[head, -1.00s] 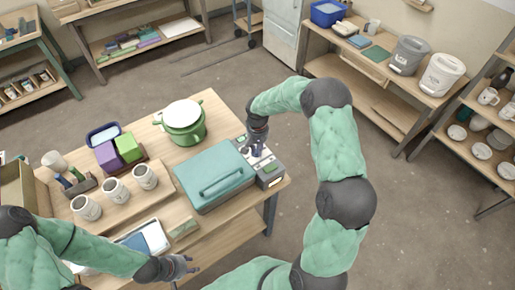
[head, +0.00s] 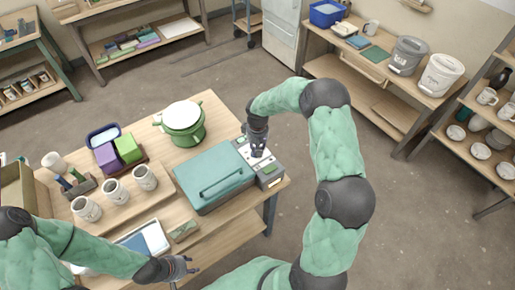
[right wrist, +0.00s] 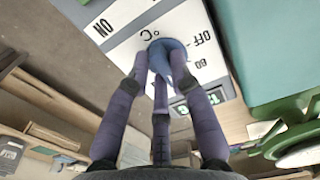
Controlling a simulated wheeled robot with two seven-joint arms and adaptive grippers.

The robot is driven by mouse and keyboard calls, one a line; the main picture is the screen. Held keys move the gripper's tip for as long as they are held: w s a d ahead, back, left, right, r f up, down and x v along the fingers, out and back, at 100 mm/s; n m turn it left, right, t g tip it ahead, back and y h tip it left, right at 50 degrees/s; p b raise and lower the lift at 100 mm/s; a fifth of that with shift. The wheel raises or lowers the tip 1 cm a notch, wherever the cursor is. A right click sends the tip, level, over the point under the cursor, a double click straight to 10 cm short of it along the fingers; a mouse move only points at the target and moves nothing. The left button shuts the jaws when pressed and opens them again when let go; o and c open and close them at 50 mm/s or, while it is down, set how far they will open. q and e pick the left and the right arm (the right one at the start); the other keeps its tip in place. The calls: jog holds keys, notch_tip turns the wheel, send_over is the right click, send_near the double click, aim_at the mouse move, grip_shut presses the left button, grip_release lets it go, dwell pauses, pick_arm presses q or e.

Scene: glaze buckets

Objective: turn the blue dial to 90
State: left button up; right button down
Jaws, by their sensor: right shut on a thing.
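The blue dial (right wrist: 168,56) sits on a white panel face with the marks "°C", "OFF" and "60" around it. My right gripper (right wrist: 163,75) has its fingers around the dial, shut on it. In the head view my right gripper (head: 258,151) reaches down onto the grey control box (head: 270,178), and its fingers hide the dial. The fingers also cover part of the scale, so I cannot read the dial's setting. My left gripper (head: 184,267) is open and empty near the table's front edge.
A teal lidded box (head: 214,172) stands left of the control box. A green pot (head: 183,122) is behind it. Several mugs (head: 115,191) stand on a board at the left. A small green display (right wrist: 200,100) is beside the dial.

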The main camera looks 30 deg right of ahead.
dwell(0.3)
jog(key=c, duration=1.1)
grip_release()
jog(key=shift+r, duration=0.1)
notch_tip(320, 180, up, 12)
jog(key=shift+s, duration=0.1)
